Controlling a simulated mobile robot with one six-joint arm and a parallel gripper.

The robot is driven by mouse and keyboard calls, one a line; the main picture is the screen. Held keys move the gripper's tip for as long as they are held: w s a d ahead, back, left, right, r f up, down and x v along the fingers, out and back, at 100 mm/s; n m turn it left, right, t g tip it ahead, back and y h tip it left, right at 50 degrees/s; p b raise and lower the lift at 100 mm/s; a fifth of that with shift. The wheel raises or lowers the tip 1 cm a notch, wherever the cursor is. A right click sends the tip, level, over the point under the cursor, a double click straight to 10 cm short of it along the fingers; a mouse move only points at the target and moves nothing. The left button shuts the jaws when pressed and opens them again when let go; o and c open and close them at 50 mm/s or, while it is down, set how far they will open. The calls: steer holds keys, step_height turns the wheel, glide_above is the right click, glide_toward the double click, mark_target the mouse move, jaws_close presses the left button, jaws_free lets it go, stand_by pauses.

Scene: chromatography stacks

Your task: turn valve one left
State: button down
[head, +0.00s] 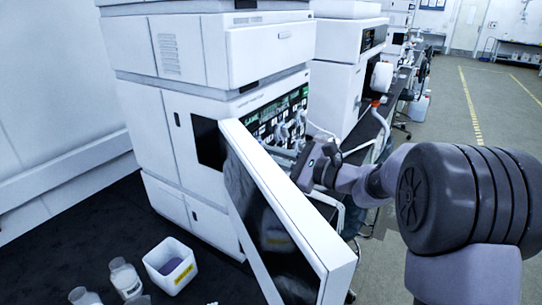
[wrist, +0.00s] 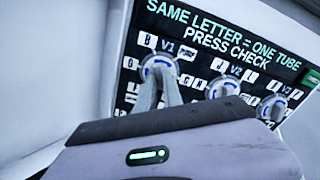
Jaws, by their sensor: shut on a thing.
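Valve one, labelled V1 (wrist: 158,64), is a round pale knob with a blue mark on a black panel of lettered ports, at the left of the row in the wrist view. My gripper (wrist: 160,84) is shut on this knob, and its fingers hide the knob's lower part. The V2 knob (wrist: 221,84) and a third knob (wrist: 272,106) sit to its right, apart from my fingers. In the head view my gripper (head: 300,150) reaches the black panel (head: 284,112) from the right, and the grip itself is too small to make out.
The cabinet's open door (head: 300,215) stands out in front of the panel, just left of and below my arm. Bottles (head: 124,278) and a white tub (head: 170,265) stand on the dark bench. Another white instrument (head: 340,85) stands behind; clear floor lies at the right.

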steer(key=c, duration=1.5)
jaws_free()
steer(key=p+v, duration=0.3)
steer(key=v, duration=1.4)
steer(key=shift+s+d, duration=0.15)
steer(key=shift+d, duration=0.1)
